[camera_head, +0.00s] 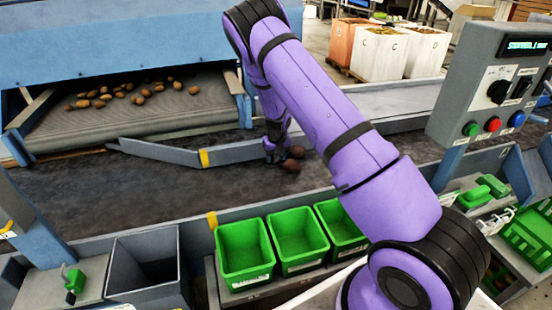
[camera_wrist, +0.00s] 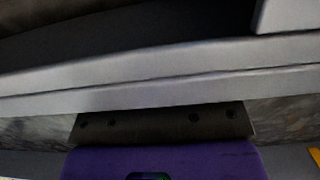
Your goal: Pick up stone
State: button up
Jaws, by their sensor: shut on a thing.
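My gripper (camera_head: 275,151) is low over the dark belt (camera_head: 180,190), close to the grey diverter rail (camera_head: 165,151). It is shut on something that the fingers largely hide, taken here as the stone. Just right of the fingertips are two brown rounded lumps, a nearer one (camera_head: 291,165) and a farther one (camera_head: 296,152). I cannot tell by look whether either is stone or potato, or whether the fingers touch them. The wrist view shows a grey rail (camera_wrist: 160,75) and my own dark and purple wrist parts, with no fingertips or held thing visible.
Several potatoes (camera_head: 140,92) lie on the feed conveyor at the back left. Green bins (camera_head: 243,249) and a grey bin (camera_head: 145,270) stand along the front. A control box (camera_head: 492,85) is at right. The belt's left part is clear.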

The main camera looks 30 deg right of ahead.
jog(key=shift+s+r, duration=0.2)
jog(key=shift+r, duration=0.55)
jog(key=r, duration=0.5)
jog(key=shift+s+a+r, duration=0.15)
jog(key=shift+s+r, duration=0.15)
jog(key=shift+s, duration=0.05)
jog(key=s+a, duration=0.1)
jog(key=s, duration=0.5)
jog(key=s+a, duration=0.1)
jog(key=s, duration=0.5)
jog(key=s+a, duration=0.1)
jog(key=s, duration=0.5)
jog(key=shift+s+a, duration=0.25)
jog(key=shift+a, duration=0.1)
